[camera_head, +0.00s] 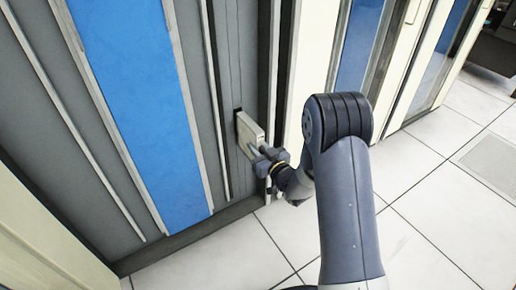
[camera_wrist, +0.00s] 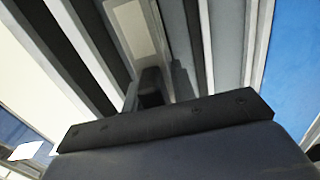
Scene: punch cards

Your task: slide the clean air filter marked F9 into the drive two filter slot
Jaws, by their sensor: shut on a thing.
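The air filter (camera_head: 249,134) is a flat, pale grey block at the lower part of the cabinet's grey front. Its far edge is at a dark opening (camera_head: 237,111) in that front; I cannot tell how deep it sits in it. No F9 mark is readable. My gripper (camera_head: 262,154) is shut on the filter's near end. In the wrist view the filter (camera_wrist: 136,28) shows as a cream face beyond a dark gripper finger (camera_wrist: 151,84). The rest of the opening is hidden behind the filter.
The grey cabinet has a tall blue panel (camera_head: 140,100) to the left and upright metal strips beside the opening. More cream and blue cabinets (camera_head: 357,45) stand to the right. The white tiled floor (camera_head: 435,205) is clear, with a vent tile (camera_head: 492,163).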

